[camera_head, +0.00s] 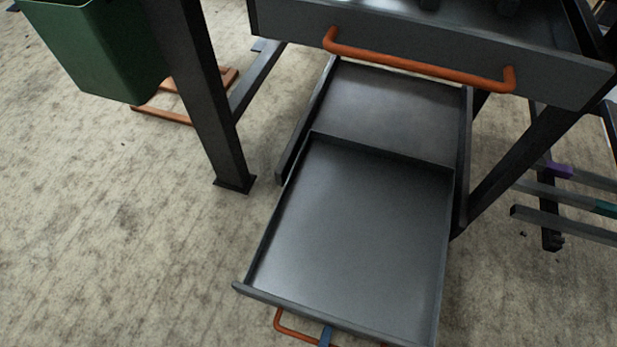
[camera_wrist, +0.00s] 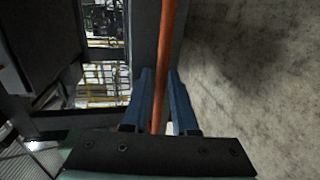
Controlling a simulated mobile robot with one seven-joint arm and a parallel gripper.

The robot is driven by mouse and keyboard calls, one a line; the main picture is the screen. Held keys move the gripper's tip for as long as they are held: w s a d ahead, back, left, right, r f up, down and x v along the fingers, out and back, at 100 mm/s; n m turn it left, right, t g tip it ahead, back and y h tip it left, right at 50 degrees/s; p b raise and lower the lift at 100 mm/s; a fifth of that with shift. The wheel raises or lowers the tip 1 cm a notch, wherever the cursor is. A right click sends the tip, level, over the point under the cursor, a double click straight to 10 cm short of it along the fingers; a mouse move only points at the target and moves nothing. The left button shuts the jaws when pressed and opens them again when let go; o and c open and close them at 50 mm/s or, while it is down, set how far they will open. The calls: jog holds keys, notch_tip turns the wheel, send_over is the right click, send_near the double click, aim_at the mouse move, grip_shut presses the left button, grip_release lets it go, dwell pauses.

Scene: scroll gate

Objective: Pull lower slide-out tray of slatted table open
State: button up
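The lower slide-out tray (camera_head: 355,230) of the slatted table is a shallow dark grey tray. It stands pulled far out over the floor, with its rear end still in the frame below the upper drawer. Its orange bar handle (camera_head: 295,328) shows at the bottom edge of the head view. My gripper (camera_head: 326,338) shows there only as a small blue piece at the handle. In the wrist view, the blue fingers of my gripper (camera_wrist: 162,75) lie on either side of the orange handle (camera_wrist: 169,30) and appear shut on it.
The upper drawer (camera_head: 420,55) with its own orange handle (camera_head: 420,65) hangs above. A dark table leg (camera_head: 205,100) and a green bin (camera_head: 95,50) are at left. Grey bars (camera_head: 565,225) stick out at right. The concrete floor (camera_head: 120,240) at left is clear.

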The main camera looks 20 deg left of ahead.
jog(key=shift+s, duration=0.1)
jog(key=p+v, duration=0.4)
jog(key=v, duration=0.8)
jog(key=shift+s+p, duration=0.3)
jog(key=shift+s, duration=0.1)
